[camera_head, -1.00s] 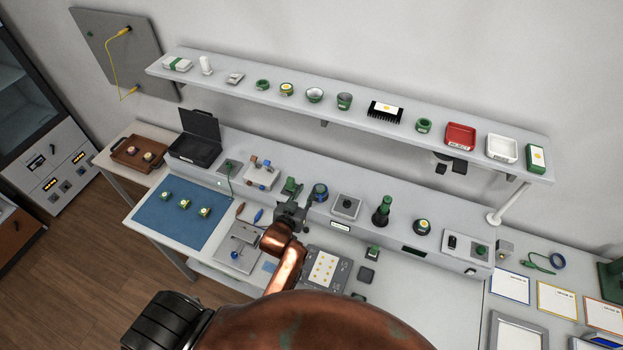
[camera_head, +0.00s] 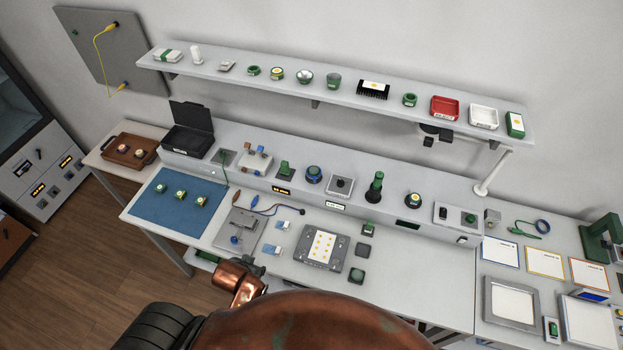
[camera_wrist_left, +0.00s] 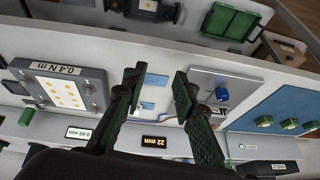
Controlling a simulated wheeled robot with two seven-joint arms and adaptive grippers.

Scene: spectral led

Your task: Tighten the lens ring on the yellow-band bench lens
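A dark round lens-like piece (camera_head: 413,201) with a pale yellow mark sits on the raised ledge, right of a tall green stand. A dark, blue-ringed round piece (camera_head: 314,174) sits further left on the ledge. I cannot tell for sure which is the yellow-band bench lens. My left gripper (camera_head: 254,266) is low over the bench's front edge, away from both. In the left wrist view its two green fingers (camera_wrist_left: 159,76) are spread, with nothing between them. The right gripper is out of view.
A torque panel (camera_head: 322,247) marked 0.4 N m in the wrist view and a grey fixture plate (camera_head: 240,229) lie on the bench. A blue mat (camera_head: 150,203) holds 3 small green-and-yellow pieces. A long shelf (camera_head: 330,96) with many parts overhangs the ledge.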

